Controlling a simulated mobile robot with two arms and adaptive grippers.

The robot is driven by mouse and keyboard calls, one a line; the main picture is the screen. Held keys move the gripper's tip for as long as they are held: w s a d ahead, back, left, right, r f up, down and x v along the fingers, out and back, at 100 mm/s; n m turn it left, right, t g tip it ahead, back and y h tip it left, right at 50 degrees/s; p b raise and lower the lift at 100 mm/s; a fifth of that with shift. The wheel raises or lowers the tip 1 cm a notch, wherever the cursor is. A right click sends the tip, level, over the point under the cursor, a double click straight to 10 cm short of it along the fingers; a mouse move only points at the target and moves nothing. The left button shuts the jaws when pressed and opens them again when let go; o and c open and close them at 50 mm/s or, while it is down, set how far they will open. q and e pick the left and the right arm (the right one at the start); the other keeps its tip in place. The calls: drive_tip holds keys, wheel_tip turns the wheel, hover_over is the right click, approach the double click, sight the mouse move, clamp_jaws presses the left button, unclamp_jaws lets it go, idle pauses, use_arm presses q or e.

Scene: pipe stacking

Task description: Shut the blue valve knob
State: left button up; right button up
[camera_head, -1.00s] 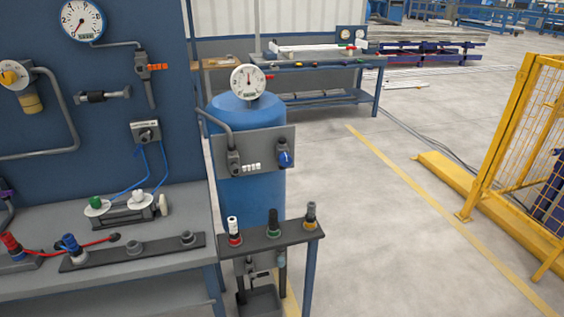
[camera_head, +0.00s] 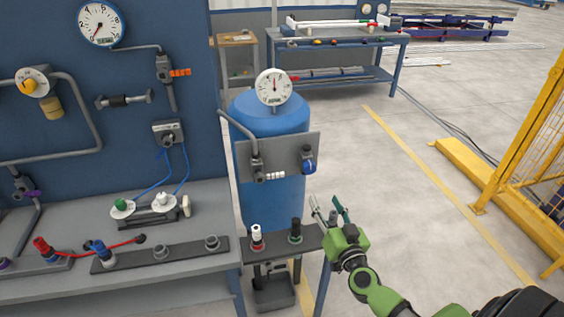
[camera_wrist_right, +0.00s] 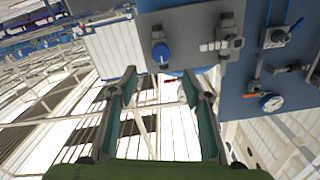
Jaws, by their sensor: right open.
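The blue valve knob (camera_head: 309,167) sits on the right side of a grey plate (camera_head: 285,155) on the front of a blue tank (camera_head: 272,205). It also shows in the right wrist view (camera_wrist_right: 160,52), beyond the fingertips and near the top. My right gripper (camera_head: 329,208) is open and empty, below and slightly right of the knob in the head view, apart from it. Its two green-padded fingers (camera_wrist_right: 156,82) are spread in the wrist view. My left gripper is in neither view.
A pressure gauge (camera_head: 274,87) tops the tank. A small shelf (camera_head: 275,244) with upright connectors stands in front of the tank, close to my right gripper. A workbench (camera_head: 200,200) and blue panel are at left. Open floor (camera_head: 400,220) lies right, bounded by a yellow fence (camera_head: 535,135).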

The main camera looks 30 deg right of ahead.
sight(311, 170)
drive_tip(key=x, duration=0.4)
drive_tip(key=b+x, duration=0.1)
drive_tip(key=x, duration=0.4)
drive_tip(key=r+x, duration=0.1)
drive_tip(key=x, duration=0.3)
drive_tip(key=shift+w+d+b, duration=0.1)
drive_tip(key=shift+w+b, duration=0.2)
drive_tip(key=shift+w, duration=0.05)
drive_tip(key=c, duration=1.1)
